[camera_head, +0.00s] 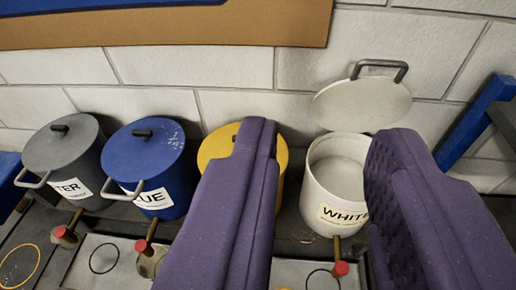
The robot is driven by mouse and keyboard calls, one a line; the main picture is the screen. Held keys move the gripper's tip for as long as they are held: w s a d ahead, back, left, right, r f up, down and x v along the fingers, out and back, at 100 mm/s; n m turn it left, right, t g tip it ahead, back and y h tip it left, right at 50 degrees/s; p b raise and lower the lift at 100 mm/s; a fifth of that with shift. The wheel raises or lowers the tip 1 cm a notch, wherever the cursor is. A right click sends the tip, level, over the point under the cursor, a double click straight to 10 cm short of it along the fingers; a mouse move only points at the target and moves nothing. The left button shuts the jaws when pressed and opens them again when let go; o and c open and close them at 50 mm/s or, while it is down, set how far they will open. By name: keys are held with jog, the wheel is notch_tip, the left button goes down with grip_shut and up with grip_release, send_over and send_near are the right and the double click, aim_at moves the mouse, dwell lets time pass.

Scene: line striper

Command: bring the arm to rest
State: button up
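My gripper (325,135) shows as two purple padded fingers, spread wide apart with nothing between their pads. In the picture the fingers stand on either side of a white pot (338,170) labelled "WHIT…"; I cannot tell how far off it is. The pot is open. Its round white lid (360,103), with a grey handle, is tilted up behind it against the wall. The left finger hides much of a yellow pot (214,146). The rest of my arm is not in view.
A blue lidded pot (145,160) and a grey lidded pot (62,150) stand at the left. Red-tipped spouts stick out in front of several pots. A pale block wall (190,65) closes off the back. A blue bar (475,120) slants at the right.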

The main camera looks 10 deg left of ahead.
jog(key=shift+f, duration=0.15)
notch_tip(320, 180, down, 12)
jog(key=b, duration=1.2)
jog(key=shift+f, duration=0.15)
